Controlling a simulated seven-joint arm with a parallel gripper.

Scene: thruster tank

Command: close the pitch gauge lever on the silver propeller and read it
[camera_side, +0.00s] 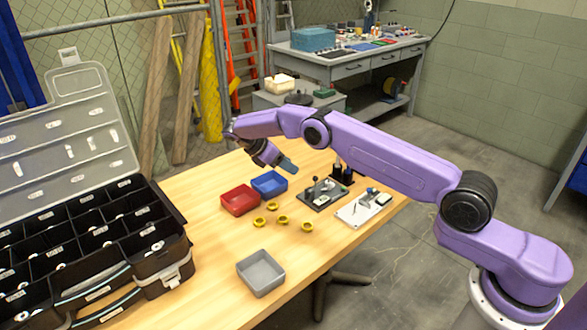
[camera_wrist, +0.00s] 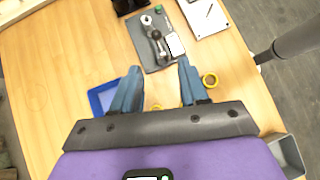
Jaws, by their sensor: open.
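A dark grey plate (camera_side: 313,201) with a small gauge fixture lies on the wooden table; it also shows in the wrist view (camera_wrist: 156,66). On it are a round silver part (camera_wrist: 146,20), a lever with a dark knob (camera_wrist: 156,36) and a pale display block (camera_wrist: 175,44). The lever appears raised in the side view; its exact angle is unclear. I cannot tell whether the silver part is the propeller. My gripper (camera_wrist: 158,74) has its blue fingers apart with nothing between them. In the side view my gripper (camera_side: 287,164) hangs above the table, behind and left of the plate.
A red bin (camera_side: 240,200), a blue bin (camera_side: 269,184) and several yellow rings (camera_side: 282,220) are left of the plate. A white board (camera_side: 352,213) and black stand (camera_side: 342,176) flank it. A grey bin (camera_side: 260,271) is in front; a compartment case (camera_side: 110,240) fills the left.

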